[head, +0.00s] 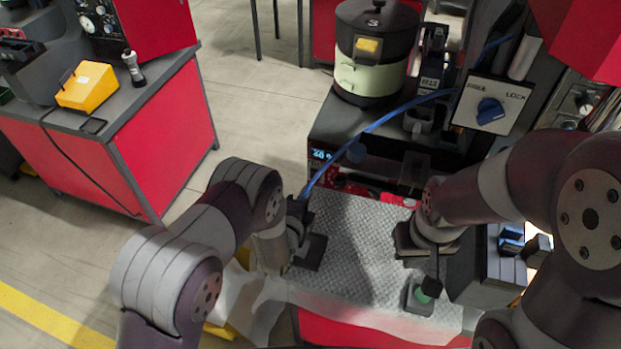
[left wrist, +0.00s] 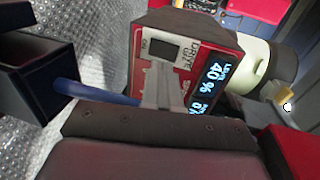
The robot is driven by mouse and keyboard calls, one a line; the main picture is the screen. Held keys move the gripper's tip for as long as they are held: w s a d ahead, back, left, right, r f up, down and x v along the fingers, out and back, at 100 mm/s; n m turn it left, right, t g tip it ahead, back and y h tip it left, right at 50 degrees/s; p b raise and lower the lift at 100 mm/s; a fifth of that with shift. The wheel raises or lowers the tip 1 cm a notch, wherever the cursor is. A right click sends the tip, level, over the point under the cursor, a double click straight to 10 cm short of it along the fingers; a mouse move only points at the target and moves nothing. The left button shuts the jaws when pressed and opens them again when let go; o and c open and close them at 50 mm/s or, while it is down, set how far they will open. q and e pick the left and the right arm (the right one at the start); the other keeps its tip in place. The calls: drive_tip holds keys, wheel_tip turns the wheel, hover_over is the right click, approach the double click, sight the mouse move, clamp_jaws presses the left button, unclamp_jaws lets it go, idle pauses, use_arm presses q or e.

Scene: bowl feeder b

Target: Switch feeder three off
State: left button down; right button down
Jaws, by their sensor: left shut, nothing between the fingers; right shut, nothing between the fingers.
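Feeder three is the dark, pale-green-banded bowl (head: 375,52) with a 3 on its lid, at the back. Its drive unit below has a lit display (head: 322,155). In the left wrist view the red drive panel (left wrist: 143,78) carries a black rocker switch (left wrist: 160,47) in a pale frame, and the display (left wrist: 212,84) reads 40 %. My left gripper (left wrist: 160,88) is shut and empty, its pale fingertips in front of the panel below the switch; I cannot tell whether they touch. My right gripper (head: 410,240) is shut and empty over the bench's right side; its fingertips are hard to make out.
A blue hose (head: 385,117) arcs in front of the bowl. A plate marked LOCK with a blue knob (head: 490,110) stands at the right. A green button (head: 422,296) sits near the front of the textured bench top (head: 355,250). A red bench (head: 165,140) stands left across the floor.

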sight(314, 174)
use_arm(q)
drive_tip(key=w, duration=0.2)
drive_tip(key=d+p, duration=0.1)
drive_tip(key=shift+w+r, duration=0.3)
drive_tip(key=shift+w, duration=0.1)
drive_tip(key=shift+w+d, duration=0.2)
drive_tip(key=shift+w, duration=0.45)
drive_tip(key=shift+f, duration=0.1)
drive_tip(key=shift+w+r, duration=0.15)
drive_tip(key=shift+r, duration=0.05)
drive_tip(key=shift+w+g, duration=0.15)
drive_tip(key=shift+g, duration=0.15)
drive_tip(key=shift+f, duration=0.1)
